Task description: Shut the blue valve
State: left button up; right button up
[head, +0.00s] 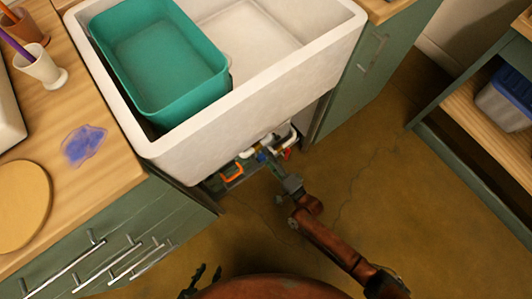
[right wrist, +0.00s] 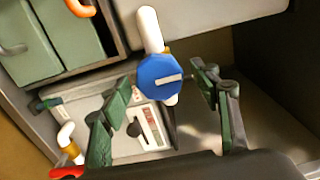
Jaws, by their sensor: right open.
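The blue valve (right wrist: 160,76) is a round blue knob with a white bar across its face, on a white pipe (right wrist: 150,30) in the right wrist view. The bar lies nearly level, across the pipe's run. My right gripper (right wrist: 162,82) is open, with one green finger on each side of the knob; I cannot tell whether either touches it. In the head view the valve (head: 261,156) is a small blue spot under the sink, close beyond my right gripper (head: 274,166). My left gripper (head: 203,281) is at the bottom edge, mostly out of frame, away from the valve.
The white sink (head: 290,75) overhangs the pipes and holds a teal tub (head: 160,55). An orange handle (head: 232,173) and a red valve (head: 287,153) are near the blue one. Green drawers (head: 130,245) stand to the left. The floor (head: 350,170) to the right is clear.

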jog(key=v, duration=1.1)
jog(key=shift+s, duration=0.2)
